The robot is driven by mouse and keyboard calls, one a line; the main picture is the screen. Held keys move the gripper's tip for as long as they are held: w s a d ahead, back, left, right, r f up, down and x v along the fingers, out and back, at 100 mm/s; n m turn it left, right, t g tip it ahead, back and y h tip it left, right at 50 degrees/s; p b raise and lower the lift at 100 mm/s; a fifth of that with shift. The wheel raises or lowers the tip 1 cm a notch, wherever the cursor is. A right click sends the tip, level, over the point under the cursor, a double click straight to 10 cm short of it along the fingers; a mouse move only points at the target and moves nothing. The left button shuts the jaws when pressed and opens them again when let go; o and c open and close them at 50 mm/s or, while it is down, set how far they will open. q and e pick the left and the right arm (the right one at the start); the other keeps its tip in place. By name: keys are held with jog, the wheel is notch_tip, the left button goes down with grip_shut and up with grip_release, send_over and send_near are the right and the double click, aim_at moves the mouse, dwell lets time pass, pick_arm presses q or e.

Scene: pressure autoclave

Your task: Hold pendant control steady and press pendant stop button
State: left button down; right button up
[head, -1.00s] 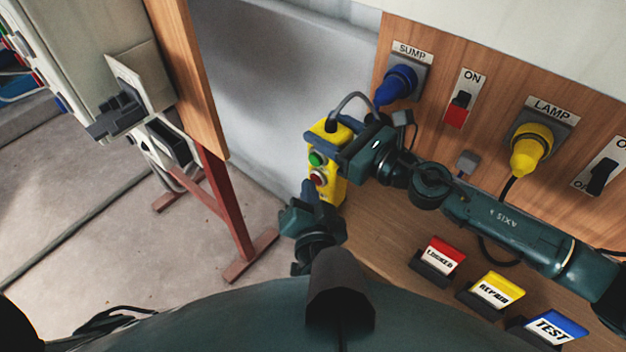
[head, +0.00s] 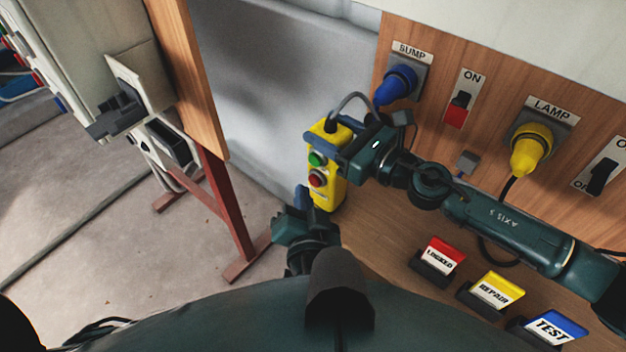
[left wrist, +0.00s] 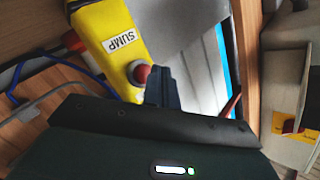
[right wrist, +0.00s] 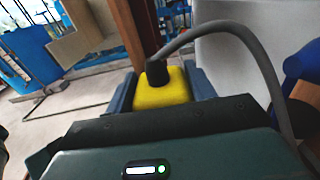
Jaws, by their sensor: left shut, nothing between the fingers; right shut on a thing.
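The yellow pendant control (head: 330,190) hangs upright, with a green button (head: 317,159) above a red stop button (head: 317,179) on its face. My left gripper (head: 301,197) is shut and empty, just below and left of the red button. In the left wrist view its fingertips (left wrist: 160,82) lie close beside the red button (left wrist: 142,73); contact cannot be told.
The wooden panel at right holds a blue SUMP plug (head: 396,86), a red ON switch (head: 457,110) and a yellow LAMP plug (head: 530,150). Several tags, including a red one (head: 442,255), stand on the ledge. A red-brown stand (head: 225,205) is at left, with open floor around it.

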pick_arm(q)
jog(key=shift+s+a, duration=0.75)
jog(key=shift+s, duration=0.3)
jog(key=shift+s+a, duration=0.7)
jog(key=shift+s, duration=0.3)
pick_arm(e)
jog(key=o, duration=1.3)
jog(key=shift+o, duration=0.2)
